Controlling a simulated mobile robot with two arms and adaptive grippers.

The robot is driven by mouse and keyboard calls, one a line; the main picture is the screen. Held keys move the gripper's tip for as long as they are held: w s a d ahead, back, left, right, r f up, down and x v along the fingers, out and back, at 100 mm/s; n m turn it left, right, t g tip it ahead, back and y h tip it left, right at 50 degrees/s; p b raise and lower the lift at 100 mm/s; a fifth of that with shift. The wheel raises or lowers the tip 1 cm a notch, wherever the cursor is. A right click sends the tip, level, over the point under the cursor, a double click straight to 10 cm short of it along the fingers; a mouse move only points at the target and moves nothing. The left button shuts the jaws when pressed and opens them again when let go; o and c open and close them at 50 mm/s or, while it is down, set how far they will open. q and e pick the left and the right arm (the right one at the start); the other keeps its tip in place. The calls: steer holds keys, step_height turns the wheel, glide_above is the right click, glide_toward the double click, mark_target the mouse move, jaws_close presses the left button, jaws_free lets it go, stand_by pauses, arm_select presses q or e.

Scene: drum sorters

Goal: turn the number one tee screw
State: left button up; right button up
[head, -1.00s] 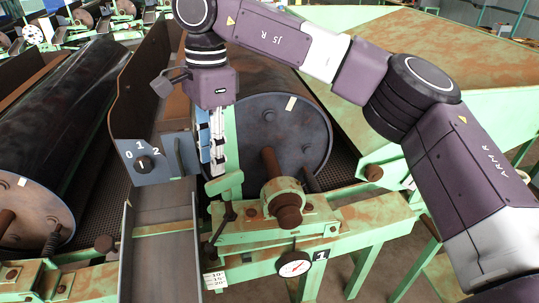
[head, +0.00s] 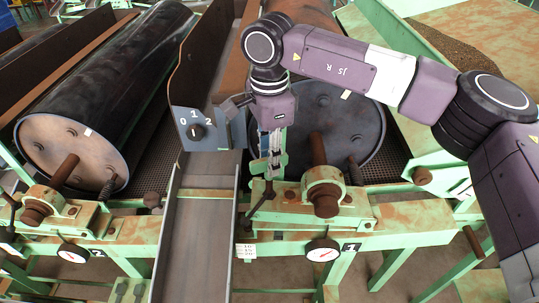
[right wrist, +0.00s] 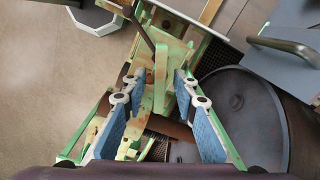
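The number one tee screw (head: 262,201) is a thin dark rod with a crossbar. It stands tilted at the left end of the green bearing frame, above a white scale label. A round dial (head: 322,249) beside the "1" tag (head: 351,246) sits on the same frame. My right gripper (head: 270,170) points down just above and behind the tee screw, in front of the drum. In the right wrist view, its blue-padded fingers (right wrist: 160,78) are apart, with a green bracket showing between them. A dark rod (right wrist: 140,22), likely the tee screw, is beyond the fingertips. My left gripper is not visible.
A switch panel marked 0, 1, 2 (head: 207,129) is left of my right gripper. The dark drum (head: 350,125) and bearing (head: 324,190) are to its right. A metal chute (head: 200,235) runs at lower left. Another drum (head: 75,150) lies further left.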

steer(key=shift+a, duration=0.1)
steer(key=c, duration=0.3)
jaws_close()
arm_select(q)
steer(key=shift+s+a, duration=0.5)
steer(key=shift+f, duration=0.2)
arm_select(e)
steer(key=shift+f+n+b, duration=0.15)
steer(key=shift+n+b, duration=0.95)
steer(key=n+b, duration=0.2)
steer(key=n, duration=0.1)
steer(key=shift+n, duration=0.3)
steer(key=n, duration=0.2)
steer(key=shift+n+b, duration=0.3)
steer(key=shift+b, duration=0.05)
steer(key=n, duration=0.2)
steer(key=shift+n, duration=0.4)
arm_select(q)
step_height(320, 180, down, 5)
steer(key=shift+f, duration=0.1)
arm_select(e)
steer(key=n, duration=0.5)
steer(key=shift+r+n, duration=0.25)
steer(key=shift+n, duration=0.05)
